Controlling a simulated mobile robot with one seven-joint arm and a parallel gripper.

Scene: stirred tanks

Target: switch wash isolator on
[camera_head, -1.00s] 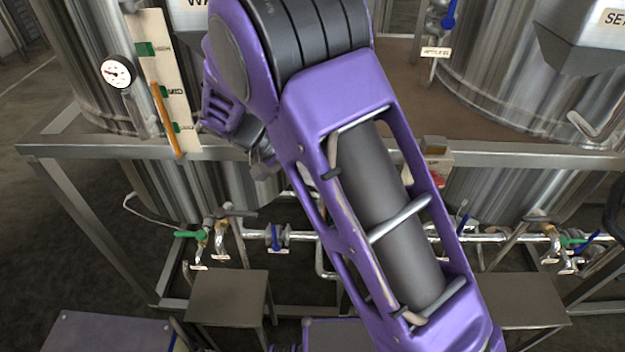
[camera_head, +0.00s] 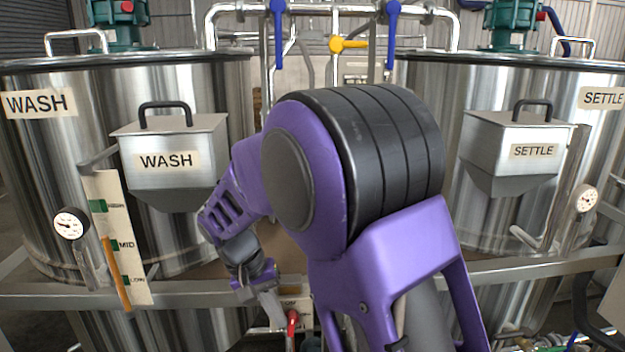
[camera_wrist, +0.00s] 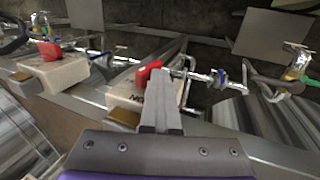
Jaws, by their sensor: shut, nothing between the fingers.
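A pale box with a red handle (camera_wrist: 149,72) sits on the frame rail near the WASH tank (camera_head: 60,170). I take it for the wash isolator (camera_wrist: 140,95), but its label is only partly visible. In the head view, the red handle (camera_head: 292,319) shows low in the middle, partly behind my arm. My gripper (camera_wrist: 161,74) is shut and empty, with its tips right beside the red handle in the wrist view. I cannot tell whether they touch it. In the head view, my gripper (camera_head: 271,304) points down at the rail, just left of the handle.
A second box with a red handle (camera_wrist: 50,50) sits further left in the wrist view. Pipes with blue valve handles (camera_wrist: 216,77) run beyond the rail (camera_head: 190,294). The SETTLE tank (camera_head: 440,115) stands at the right. A level gauge board (camera_head: 120,235) hangs by the WASH tank.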

